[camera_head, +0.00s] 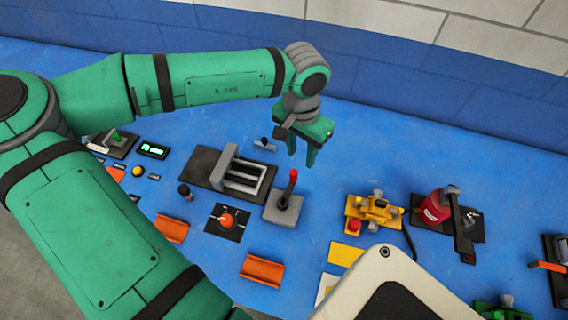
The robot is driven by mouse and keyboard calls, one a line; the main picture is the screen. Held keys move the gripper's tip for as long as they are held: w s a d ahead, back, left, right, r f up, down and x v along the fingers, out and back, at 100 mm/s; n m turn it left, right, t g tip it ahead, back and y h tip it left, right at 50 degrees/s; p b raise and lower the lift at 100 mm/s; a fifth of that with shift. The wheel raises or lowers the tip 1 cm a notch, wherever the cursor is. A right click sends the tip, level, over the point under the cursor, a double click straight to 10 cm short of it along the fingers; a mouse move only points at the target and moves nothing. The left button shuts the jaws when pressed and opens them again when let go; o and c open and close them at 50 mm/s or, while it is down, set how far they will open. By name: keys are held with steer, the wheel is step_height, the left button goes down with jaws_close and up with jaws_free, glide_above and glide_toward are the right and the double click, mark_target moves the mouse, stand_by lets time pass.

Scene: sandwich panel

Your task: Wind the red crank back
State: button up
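A red drum (434,206) with grey end fittings stands on a black plate right of centre. A dark arm (464,232) extends beside it towards the front; I cannot tell for sure whether this is the red crank. A lever with a red handle (293,177) stands upright on a grey block (284,208) near the middle. My gripper (301,160) points down, fingers apart and with nothing seen between them. In the picture it is just above the red handle and well left of the red drum.
A yellow device (376,210) with a red knob stands left of the drum. A grey vise-like fixture (243,172), an orange knob (227,220) and orange trays (262,270) lie left of centre. A pale panel (398,292) covers the front.

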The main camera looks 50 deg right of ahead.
mark_target(293, 172)
steer(key=f, duration=0.3)
steer(key=w+f, duration=0.1)
steer(key=f, duration=0.3)
steer(key=a+f, duration=0.1)
steer(key=f, duration=0.2)
steer(key=shift+w+f, duration=0.15)
steer(key=shift+f, duration=0.15)
jaws_close()
